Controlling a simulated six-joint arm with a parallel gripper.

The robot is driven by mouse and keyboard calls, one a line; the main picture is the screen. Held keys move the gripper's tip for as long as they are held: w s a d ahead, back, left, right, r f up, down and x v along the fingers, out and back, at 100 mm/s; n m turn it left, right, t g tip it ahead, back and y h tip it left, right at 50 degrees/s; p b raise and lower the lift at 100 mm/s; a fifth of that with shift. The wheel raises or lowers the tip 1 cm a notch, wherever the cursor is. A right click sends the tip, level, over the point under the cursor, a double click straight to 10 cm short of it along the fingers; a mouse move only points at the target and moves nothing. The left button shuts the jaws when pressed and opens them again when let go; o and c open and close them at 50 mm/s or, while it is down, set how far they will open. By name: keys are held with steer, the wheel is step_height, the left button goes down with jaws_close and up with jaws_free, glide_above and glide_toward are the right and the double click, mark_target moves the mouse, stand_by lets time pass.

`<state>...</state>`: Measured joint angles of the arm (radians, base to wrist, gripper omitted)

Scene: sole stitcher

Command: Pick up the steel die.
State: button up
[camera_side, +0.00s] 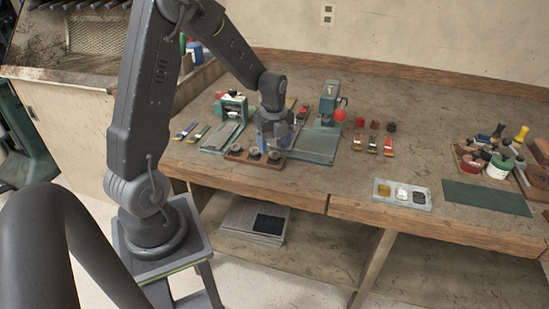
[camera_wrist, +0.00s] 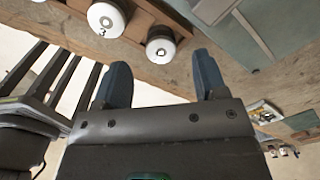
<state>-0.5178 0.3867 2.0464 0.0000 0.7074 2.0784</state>
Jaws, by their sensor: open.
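A light metal tray (camera_side: 379,203) lies on the bench right of centre in the side view and holds a yellow piece (camera_side: 384,190), a pale silvery piece (camera_side: 402,194) and a dark grey piece (camera_side: 420,197). The silvery one looks most like the steel die, but I cannot be sure at this size. In the wrist view the tray lies small at the right edge, its contents unclear. My gripper (camera_side: 272,143) is well left of the tray, over the wooden rack. In the wrist view my gripper (camera_wrist: 161,68) has its two blue-grey fingers wide apart with nothing between them.
The wooden rack (camera_side: 241,157) holds round pieces close to my gripper; they show as white discs (camera_wrist: 160,46) in the wrist view. A green press (camera_side: 329,103) with a red knob stands just right. A green mat (camera_side: 487,198) lies right of the tray. Bench between is mostly clear.

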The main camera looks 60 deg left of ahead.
mark_target(275, 154)
step_height(275, 154, down, 4)
steer(key=shift+r, duration=0.2)
steer(key=shift+w, duration=0.1)
steer(key=c, duration=1.1)
steer(key=shift+r, duration=0.15)
